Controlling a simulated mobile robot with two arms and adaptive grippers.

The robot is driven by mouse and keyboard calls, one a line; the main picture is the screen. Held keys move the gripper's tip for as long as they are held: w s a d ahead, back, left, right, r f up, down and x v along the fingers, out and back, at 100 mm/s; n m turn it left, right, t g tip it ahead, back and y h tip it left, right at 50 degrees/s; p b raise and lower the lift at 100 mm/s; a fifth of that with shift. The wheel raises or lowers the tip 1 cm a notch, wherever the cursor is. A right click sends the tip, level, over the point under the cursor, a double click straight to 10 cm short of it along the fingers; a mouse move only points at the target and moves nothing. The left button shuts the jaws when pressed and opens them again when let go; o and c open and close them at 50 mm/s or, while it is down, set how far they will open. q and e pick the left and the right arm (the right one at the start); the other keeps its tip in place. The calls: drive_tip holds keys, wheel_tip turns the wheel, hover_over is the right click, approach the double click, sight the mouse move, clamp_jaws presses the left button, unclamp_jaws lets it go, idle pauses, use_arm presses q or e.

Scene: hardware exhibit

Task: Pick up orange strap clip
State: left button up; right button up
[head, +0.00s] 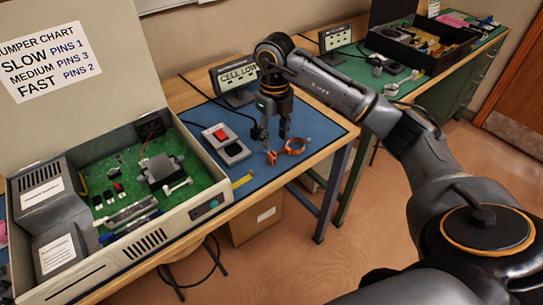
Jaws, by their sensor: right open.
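The orange strap clip (290,149) is a small orange ring-like piece lying on the blue mat near the table's front right edge. My right gripper (271,135) points down just behind and to the left of it, its fingers apart. One fingertip appears very close to the clip; whether it touches cannot be told. Nothing shows between the fingers. My left gripper is not in view.
A small sign display (236,76) stands behind. An open computer case (190,215) fills the left. A green bench (420,85) with a black tray is at right.

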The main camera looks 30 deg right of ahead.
sight(272, 153)
drive_tip(key=shift+f, duration=0.7)
drive_tip(key=shift+w+f, duration=0.1)
drive_tip(key=shift+f, duration=0.15)
drive_tip(key=f, duration=0.2)
drive_tip(key=shift+a+f+p, duration=0.3)
drive_tip(key=shift+p, duration=0.05)
wheel_tip(272, 153, down, 2)
drive_tip(key=shift+f, duration=0.35)
drive_tip(key=shift+c, duration=0.7)
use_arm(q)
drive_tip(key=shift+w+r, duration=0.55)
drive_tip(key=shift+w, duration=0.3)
use_arm(e)
drive_tip(key=c, duration=0.7)
